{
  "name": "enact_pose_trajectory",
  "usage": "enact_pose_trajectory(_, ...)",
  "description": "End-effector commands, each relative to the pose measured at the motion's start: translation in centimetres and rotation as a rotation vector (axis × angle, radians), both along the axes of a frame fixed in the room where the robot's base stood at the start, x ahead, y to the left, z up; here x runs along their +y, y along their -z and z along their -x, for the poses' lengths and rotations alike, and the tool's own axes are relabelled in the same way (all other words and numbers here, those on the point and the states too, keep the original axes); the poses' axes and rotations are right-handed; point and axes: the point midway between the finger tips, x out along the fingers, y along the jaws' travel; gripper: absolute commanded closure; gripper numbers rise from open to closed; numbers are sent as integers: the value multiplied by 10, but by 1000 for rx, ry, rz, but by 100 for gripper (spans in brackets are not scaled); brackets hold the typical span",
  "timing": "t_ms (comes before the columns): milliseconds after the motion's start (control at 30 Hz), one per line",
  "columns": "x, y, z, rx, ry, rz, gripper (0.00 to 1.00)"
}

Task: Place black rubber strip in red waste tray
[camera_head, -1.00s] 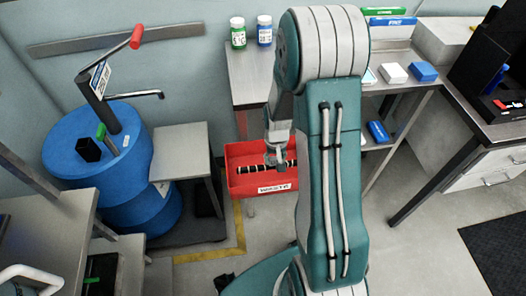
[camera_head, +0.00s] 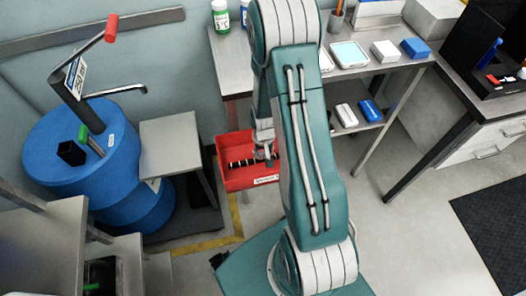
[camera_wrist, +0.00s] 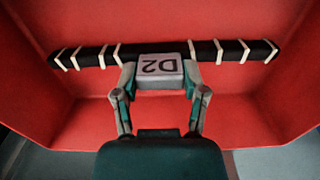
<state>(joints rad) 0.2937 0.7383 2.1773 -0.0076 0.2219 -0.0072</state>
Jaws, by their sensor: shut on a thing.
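The black rubber strip (camera_head: 240,163) has white bands and shows within the outline of the red waste tray (camera_head: 238,184) in the head view. In the wrist view the strip (camera_wrist: 236,50) lies crosswise before the red tray walls (camera_wrist: 150,20). A grey block marked "D2" (camera_wrist: 160,68) sits at the strip's middle. My gripper (camera_wrist: 159,88) has its two fingers closed on either side of this block. In the head view my gripper (camera_head: 265,156) is over the tray, and my arm hides part of the tray's right side. I cannot tell whether the strip touches the tray floor.
A blue drum (camera_head: 80,160) and a small grey table (camera_head: 170,145) stand left of the tray. A bench (camera_head: 345,85) with small boxes stands behind my arm to the right. A desk (camera_head: 480,120) is at far right. Open floor (camera_head: 400,240) lies at lower right.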

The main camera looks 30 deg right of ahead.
Motion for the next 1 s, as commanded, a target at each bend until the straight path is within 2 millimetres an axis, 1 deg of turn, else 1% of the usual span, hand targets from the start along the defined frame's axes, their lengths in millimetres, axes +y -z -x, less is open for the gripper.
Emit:
enact_pose_trajectory(33,0,2,0,1,0,0,92)
enact_pose_trajectory(67,0,1,0,0,0,0,31)
enact_pose_trajectory(100,0,1,0,0,0,0,13)
enact_pose_trajectory(133,0,1,0,0,0,0,10)
enact_pose_trajectory(500,0,1,0,1,0,0,10)
enact_pose_trajectory(633,0,-6,0,0,0,0,10)
enact_pose_trajectory(767,0,-24,-1,-3,0,1,10)
enact_pose_trajectory(1000,0,-68,-1,-4,0,1,10)
